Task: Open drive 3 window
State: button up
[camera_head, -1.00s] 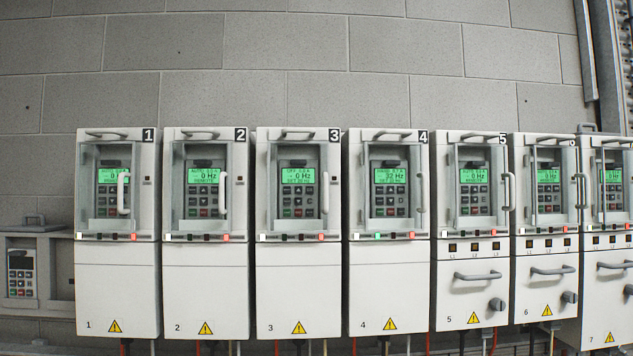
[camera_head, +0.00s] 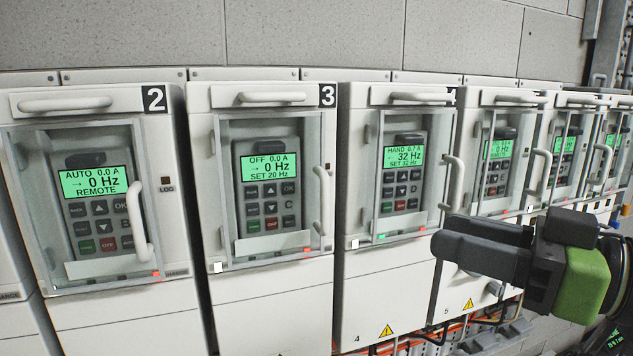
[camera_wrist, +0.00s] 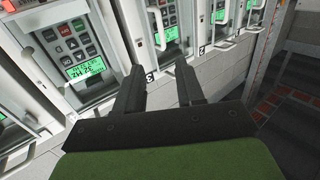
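Drive 3 (camera_head: 230,105) stands left of centre in the head view, with a "3" label at its upper right. Its clear window (camera_head: 227,190) appears shut over a keypad with a green display reading OFF, 0 Hz, SET 20 Hz. The window's white upright handle (camera_head: 323,200) is on its right side. In the tilted wrist view, the drive 3 handle (camera_wrist: 158,28) lies beyond my fingertips. My gripper (camera_head: 443,233) is open and empty, in front of drives 4 and 5, right of drive 3. Its two fingers show apart in the wrist view (camera_wrist: 160,67).
Drive 2 (camera_head: 95,104) is at left. Drive 4 (camera_head: 385,98) is just right of drive 3; its window handle (camera_head: 453,180) sticks out near my gripper. More drives with protruding handles continue right. Free room lies in front of drives 2 and 3.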

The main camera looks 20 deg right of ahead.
jog(key=x, duration=1.4)
jog(key=shift+w+a+f+p, duration=0.25)
jog(key=shift+w+a+p, duration=0.05)
jog(key=shift+p, duration=0.05)
jog(key=shift+s, duration=0.1)
grip_shut()
